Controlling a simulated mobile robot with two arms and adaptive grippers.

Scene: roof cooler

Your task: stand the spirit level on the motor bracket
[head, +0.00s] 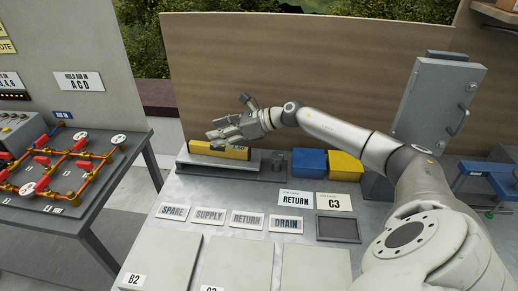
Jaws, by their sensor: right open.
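The yellow spirit level (206,149) is at the back left of the grey table, on the long grey motor bracket (252,168). Its long side runs along the bracket. My right gripper (226,127) is open, with its fingers pointing left just above and in front of the level's top edge. They cover part of the level's top. I cannot tell whether a finger touches it. My left gripper is not in view.
A blue bin (309,163) and a yellow bin (345,166) stand right of the bracket. Name plates, including DRAIN (286,224), lie in front. A grey cabinet (432,105) stands at the back right. A pipe board (75,165) is on a separate table at left.

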